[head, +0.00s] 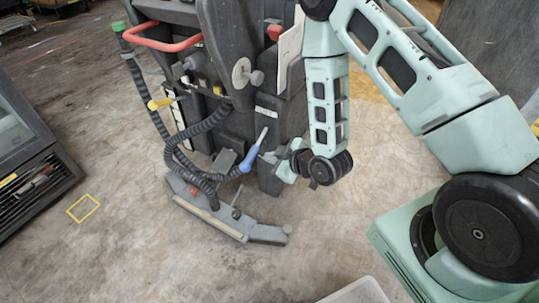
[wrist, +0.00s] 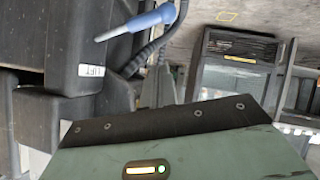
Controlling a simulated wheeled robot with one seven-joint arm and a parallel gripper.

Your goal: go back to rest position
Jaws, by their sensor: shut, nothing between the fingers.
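My gripper (head: 272,158) is at the end of my pale green arm, beside the lower part of a dark floor-cleaning machine (head: 232,60). It is shut and empty. Its tips are small in the head view, close to a blue-handled piece (head: 250,158) with a pale rod. I cannot tell whether they touch. In the wrist view my gripper's green body with a dark edge (wrist: 160,122) fills the bottom. The blue handle (wrist: 150,20) shows above it.
Black ribbed hoses (head: 165,135) hang from the machine to its grey squeegee bar (head: 215,215) on the floor. A dark glass-fronted cabinet (head: 30,150) stands at the left; it also shows in the wrist view (wrist: 232,75). Concrete floor lies clear in front, with a yellow-outlined square (head: 83,208).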

